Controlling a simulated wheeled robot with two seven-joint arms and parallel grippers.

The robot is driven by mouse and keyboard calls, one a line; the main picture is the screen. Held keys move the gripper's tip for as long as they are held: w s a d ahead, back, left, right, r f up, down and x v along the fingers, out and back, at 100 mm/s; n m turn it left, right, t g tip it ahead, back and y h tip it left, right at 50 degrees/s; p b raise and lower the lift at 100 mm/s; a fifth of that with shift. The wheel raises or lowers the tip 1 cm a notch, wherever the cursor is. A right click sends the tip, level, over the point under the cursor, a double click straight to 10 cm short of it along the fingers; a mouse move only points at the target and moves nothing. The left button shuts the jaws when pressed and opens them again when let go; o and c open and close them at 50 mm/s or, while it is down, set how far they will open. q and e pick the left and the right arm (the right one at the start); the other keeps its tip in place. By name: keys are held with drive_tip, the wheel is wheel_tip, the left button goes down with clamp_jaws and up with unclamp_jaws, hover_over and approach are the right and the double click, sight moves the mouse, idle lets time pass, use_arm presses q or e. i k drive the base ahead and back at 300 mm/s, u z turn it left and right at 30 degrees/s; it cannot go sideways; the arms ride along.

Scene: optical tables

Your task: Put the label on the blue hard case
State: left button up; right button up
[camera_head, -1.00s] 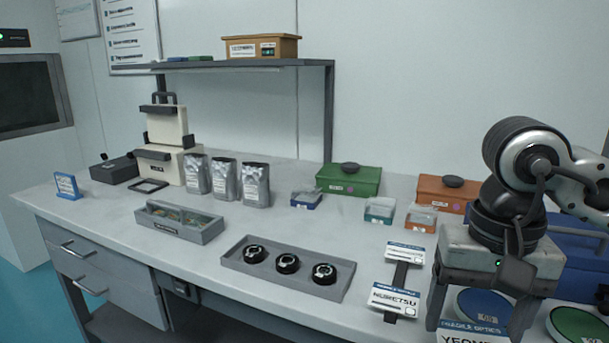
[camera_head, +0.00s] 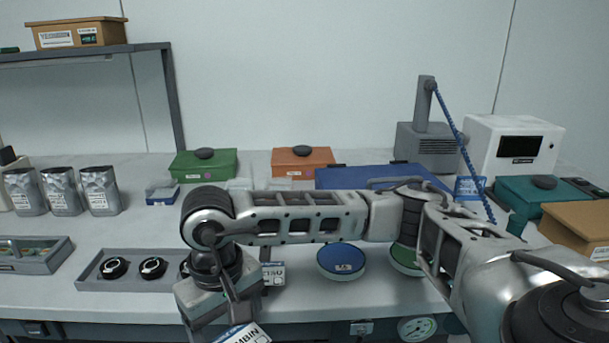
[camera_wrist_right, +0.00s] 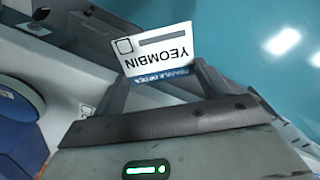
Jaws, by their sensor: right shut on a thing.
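The blue hard case (camera_head: 335,178) lies flat at the back of the table, partly hidden behind my right arm. My right gripper (camera_head: 222,338) is low at the front edge of the table, left of and well in front of the case. It is shut on a white label with a blue band (camera_head: 246,335). The right wrist view shows the label (camera_wrist_right: 158,50) reading YEOMBIN, upside down, gripped by its banded edge between the fingers (camera_wrist_right: 160,82). My left gripper is not in view.
Blue (camera_head: 341,260) and green (camera_head: 403,260) round discs sit in front of the case. Another label (camera_head: 273,274) lies beside my right wrist. A green box (camera_head: 203,164) and an orange box (camera_head: 302,161) stand left of the case, a grey device (camera_head: 428,148) behind it.

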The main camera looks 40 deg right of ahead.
sight(353, 176)
drive_tip(key=u, duration=1.8)
drive_tip(key=k, duration=1.6)
drive_tip(key=z, duration=1.25)
